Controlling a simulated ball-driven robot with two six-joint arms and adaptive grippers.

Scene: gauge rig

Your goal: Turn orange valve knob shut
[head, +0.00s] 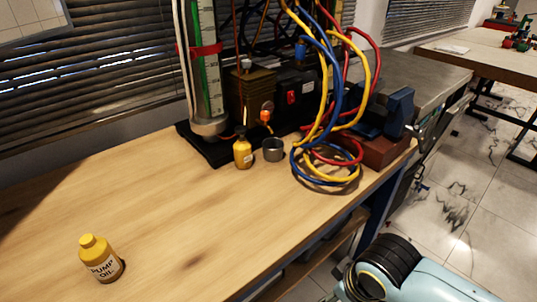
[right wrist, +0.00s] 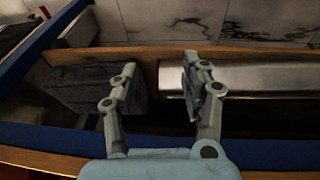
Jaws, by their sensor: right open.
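The small orange valve knob (head: 265,115) shows in the head view at the foot of the gauge rig, on the bench near its back. Which way it is turned is too small to tell. My right gripper (right wrist: 159,64) is in the right wrist view, its two fingers spread apart with nothing between them. It is over a wooden shelf inside a blue frame, and the knob is not in that view. My left gripper is in neither view.
A yellow bottle (head: 243,153) and a grey metal cup (head: 273,150) stand just in front of the knob. Coiled hoses (head: 325,170) lie to their right, beside a blue vise (head: 386,112). A pump oil bottle (head: 101,260) stands front left. The bench's middle is clear.

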